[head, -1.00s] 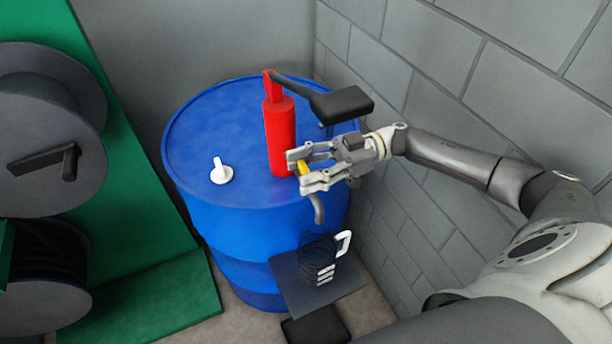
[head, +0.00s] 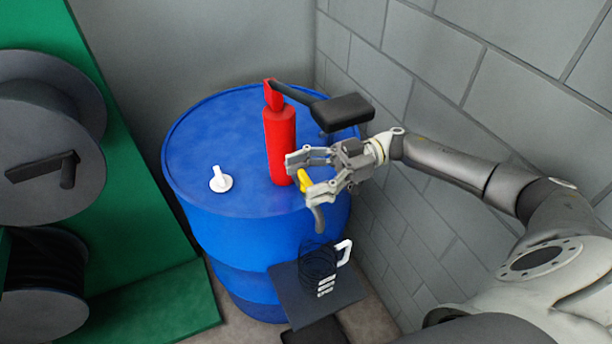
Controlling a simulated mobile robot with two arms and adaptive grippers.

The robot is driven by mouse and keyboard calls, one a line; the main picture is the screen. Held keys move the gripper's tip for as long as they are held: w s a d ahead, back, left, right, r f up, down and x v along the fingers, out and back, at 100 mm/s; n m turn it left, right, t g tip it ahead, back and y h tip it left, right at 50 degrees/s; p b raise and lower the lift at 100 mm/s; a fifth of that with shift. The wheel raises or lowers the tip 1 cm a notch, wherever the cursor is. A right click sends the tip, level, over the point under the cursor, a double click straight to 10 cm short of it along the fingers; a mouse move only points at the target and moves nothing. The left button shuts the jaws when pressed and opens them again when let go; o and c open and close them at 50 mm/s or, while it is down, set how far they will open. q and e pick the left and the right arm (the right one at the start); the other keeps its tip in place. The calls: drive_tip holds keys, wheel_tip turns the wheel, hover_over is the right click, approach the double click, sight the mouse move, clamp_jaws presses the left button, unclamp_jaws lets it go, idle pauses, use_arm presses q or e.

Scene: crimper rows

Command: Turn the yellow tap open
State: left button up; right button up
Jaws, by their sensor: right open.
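The yellow tap handle (head: 305,181) shows at the right front of the blue drum's top, with a grey curved spout (head: 319,218) hanging below it at the drum's edge. My right gripper (head: 297,176) comes in from the right and is open, its two fingers on either side of the yellow handle. I cannot tell whether the fingers touch it. Part of the tap is hidden behind the lower finger. My left gripper is not in view.
The blue drum (head: 215,130) carries a red cylinder (head: 280,145) with a black-ended lever close to my fingers, and a white knob (head: 220,180). A dark plate (head: 345,288) with a black coil stands below. A block wall is close on the right; grey reels are at left.

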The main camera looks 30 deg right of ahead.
drive_tip(key=d, duration=0.7)
drive_tip(key=shift+d, duration=0.25)
drive_tip(key=shift+s, duration=0.15)
idle(0.3)
